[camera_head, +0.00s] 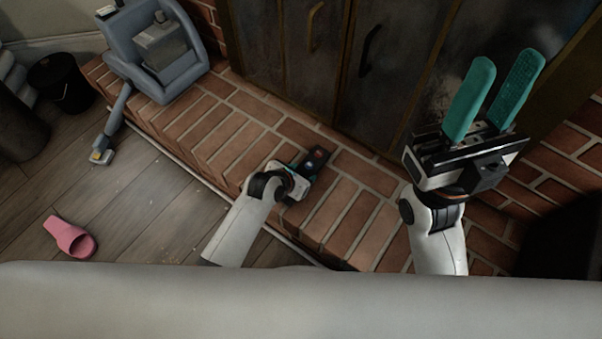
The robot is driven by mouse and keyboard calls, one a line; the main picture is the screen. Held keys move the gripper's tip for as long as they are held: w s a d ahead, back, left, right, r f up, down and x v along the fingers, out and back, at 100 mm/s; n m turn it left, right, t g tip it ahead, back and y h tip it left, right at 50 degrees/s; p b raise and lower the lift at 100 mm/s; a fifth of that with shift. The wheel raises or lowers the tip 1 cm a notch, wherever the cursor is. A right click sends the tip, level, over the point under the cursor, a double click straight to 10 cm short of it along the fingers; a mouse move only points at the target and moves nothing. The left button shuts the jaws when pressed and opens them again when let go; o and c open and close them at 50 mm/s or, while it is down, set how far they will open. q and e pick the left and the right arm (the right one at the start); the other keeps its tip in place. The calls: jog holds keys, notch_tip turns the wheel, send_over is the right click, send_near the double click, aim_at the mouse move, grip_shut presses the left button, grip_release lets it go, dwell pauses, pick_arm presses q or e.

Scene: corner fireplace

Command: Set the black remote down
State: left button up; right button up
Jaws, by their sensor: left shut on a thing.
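The black remote (318,156) is at the brick hearth, near its middle, with its dark end showing beyond my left gripper. My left gripper (305,166) is shut on the remote; its fingers are small in the view and partly hidden by the gripper body. Whether the remote touches the bricks or is held just above them I cannot tell. My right gripper (492,97) is raised at the right, with its two teal fingers apart and nothing between them.
The brick hearth (222,136) runs below dark fireplace doors (385,70) with handles. A blue-grey device (153,50) stands at its left end. A pink slipper (71,238) and a black bucket (60,83) are on the wooden floor. Bare brick lies either side of the remote.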

pick_arm(q)
jog(key=shift+f, duration=0.1)
jog(key=o, duration=1.1)
jog(key=shift+c, duration=0.2)
